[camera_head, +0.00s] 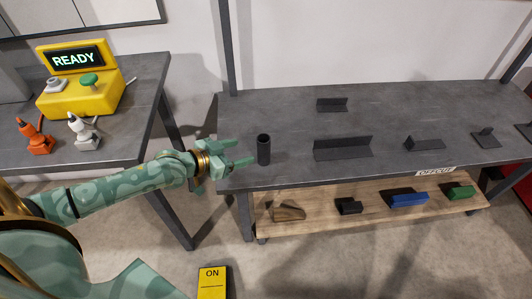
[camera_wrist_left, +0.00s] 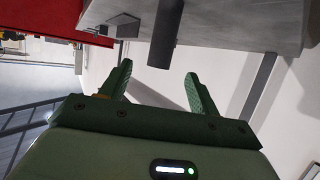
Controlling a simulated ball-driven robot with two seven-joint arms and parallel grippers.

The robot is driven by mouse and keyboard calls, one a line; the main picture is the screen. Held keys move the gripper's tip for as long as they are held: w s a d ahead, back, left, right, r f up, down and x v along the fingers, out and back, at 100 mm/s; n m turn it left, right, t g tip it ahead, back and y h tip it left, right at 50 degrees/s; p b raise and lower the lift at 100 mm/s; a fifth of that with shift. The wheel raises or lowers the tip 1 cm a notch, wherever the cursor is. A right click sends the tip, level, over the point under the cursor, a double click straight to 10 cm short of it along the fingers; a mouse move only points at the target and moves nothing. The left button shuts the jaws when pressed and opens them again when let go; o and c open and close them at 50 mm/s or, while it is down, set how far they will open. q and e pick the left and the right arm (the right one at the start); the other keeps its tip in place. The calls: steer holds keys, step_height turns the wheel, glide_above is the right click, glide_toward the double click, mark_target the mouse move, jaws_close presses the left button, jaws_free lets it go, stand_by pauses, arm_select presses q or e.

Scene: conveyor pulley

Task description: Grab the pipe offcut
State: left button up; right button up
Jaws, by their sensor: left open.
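The pipe offcut (camera_head: 264,149) is a short dark cylinder standing upright near the left end of the grey bench. In the left wrist view the dark pipe (camera_wrist_left: 166,36) shows beyond the fingers, roughly in line with the gap between them. My left gripper (camera_head: 250,152) is open and empty, just left of the pipe, its fingers pointing toward it. It also shows in the left wrist view (camera_wrist_left: 158,82), with both green fingers apart. I cannot see contact with the pipe. My right gripper is not in view.
The grey bench (camera_head: 380,110) carries several dark angle pieces, such as a long one (camera_head: 342,148) right of the pipe. A wooden lower shelf (camera_head: 330,203) holds small blocks. A left table (camera_head: 100,152) bears a yellow READY box (camera_head: 80,95). Bench surface behind the pipe is clear.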

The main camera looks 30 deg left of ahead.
mark_target(263, 145)
arm_select(q)
steer(key=x, duration=0.2)
steer(key=b+x, duration=0.1)
steer(key=x, duration=0.1)
steer(key=shift+s+f, duration=0.15)
steer(key=shift+f, duration=0.1)
steer(key=shift+w+d+f+b, duration=0.1)
steer(key=shift+w+d+b, duration=0.05)
steer(key=shift+w+b, duration=0.35)
steer(key=b+x, duration=0.3)
steer(key=x, duration=0.2)
steer(key=shift+w, duration=0.15)
steer(key=shift+r, duration=0.3)
steer(key=c, duration=1.3)
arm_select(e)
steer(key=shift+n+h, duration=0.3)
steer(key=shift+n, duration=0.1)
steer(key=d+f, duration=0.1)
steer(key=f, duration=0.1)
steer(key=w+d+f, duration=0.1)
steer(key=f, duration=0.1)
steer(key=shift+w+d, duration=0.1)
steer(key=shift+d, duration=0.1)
